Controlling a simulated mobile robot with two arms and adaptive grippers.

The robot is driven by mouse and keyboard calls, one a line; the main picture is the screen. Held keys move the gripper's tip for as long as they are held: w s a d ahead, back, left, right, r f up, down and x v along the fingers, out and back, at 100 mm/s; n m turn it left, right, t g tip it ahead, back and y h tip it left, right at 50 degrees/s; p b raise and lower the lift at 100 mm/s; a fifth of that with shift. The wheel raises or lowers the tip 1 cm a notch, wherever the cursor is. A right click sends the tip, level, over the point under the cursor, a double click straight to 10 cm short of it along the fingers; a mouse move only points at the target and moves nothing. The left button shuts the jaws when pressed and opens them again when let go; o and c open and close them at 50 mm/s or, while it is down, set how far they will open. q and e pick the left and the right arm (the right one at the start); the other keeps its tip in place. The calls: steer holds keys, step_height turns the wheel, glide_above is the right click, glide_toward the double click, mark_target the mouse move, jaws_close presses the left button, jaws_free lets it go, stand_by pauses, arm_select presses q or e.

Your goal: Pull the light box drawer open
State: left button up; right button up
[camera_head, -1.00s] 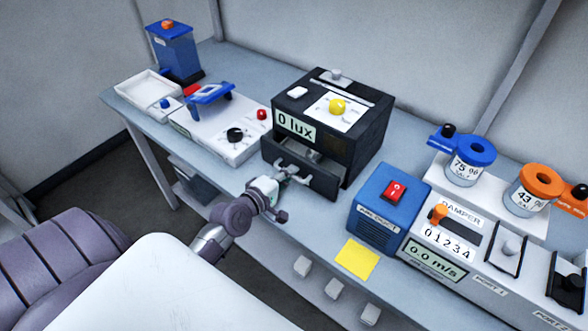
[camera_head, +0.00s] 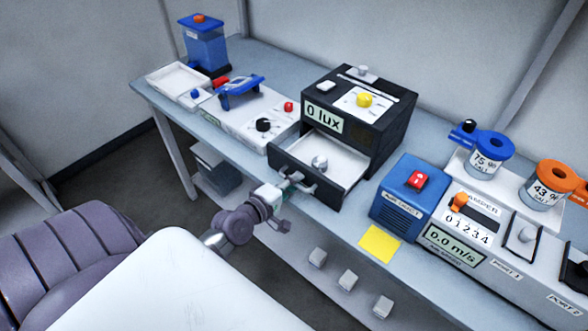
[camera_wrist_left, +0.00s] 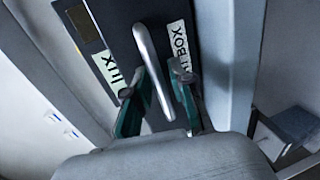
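The light box (camera_head: 385,125) is a black box with a "0 lux" label, standing on the bench. Its drawer (camera_head: 347,157) is pulled out toward me and shows a pale inside with a small round grey object (camera_head: 319,163) in it. My left gripper (camera_head: 291,184) is at the drawer front, on the grey bar handle (camera_wrist_left: 152,65). In the left wrist view, the two fingers of the gripper (camera_wrist_left: 164,80) stand on either side of the handle and appear closed on it. My right gripper is not in view.
A blue unit with a red switch (camera_head: 417,180) stands right of the drawer, near a yellow note (camera_head: 380,243). A white panel with a black knob (camera_head: 263,125) stands to the left. Bench surface in front of the drawer is narrow.

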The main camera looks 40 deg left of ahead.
arm_select(q)
steer(key=shift+s, duration=0.1)
steer(key=v, duration=1.1)
steer(key=shift+s+a+r, duration=0.15)
steer(key=shift+s, duration=0.25)
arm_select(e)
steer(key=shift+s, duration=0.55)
arm_select(q)
steer(key=s+f+m+g+y, duration=0.1)
steer(key=s+f+m+g, duration=0.25)
steer(key=f, duration=1.15)
steer(key=s+f+m+g, duration=0.3)
steer(key=s+f+m, duration=0.15)
steer(key=f, duration=0.95)
steer(key=s+d+f+m+g, duration=0.4)
steer(key=s+d+f+m, duration=0.1)
steer(key=s+f, duration=0.4)
steer(key=s+d+f+m+g, duration=0.4)
steer(key=s+f+m, duration=0.2)
steer(key=s+f, duration=0.3)
steer(key=s, duration=0.2)
steer(key=shift+s+d+m, duration=0.4)
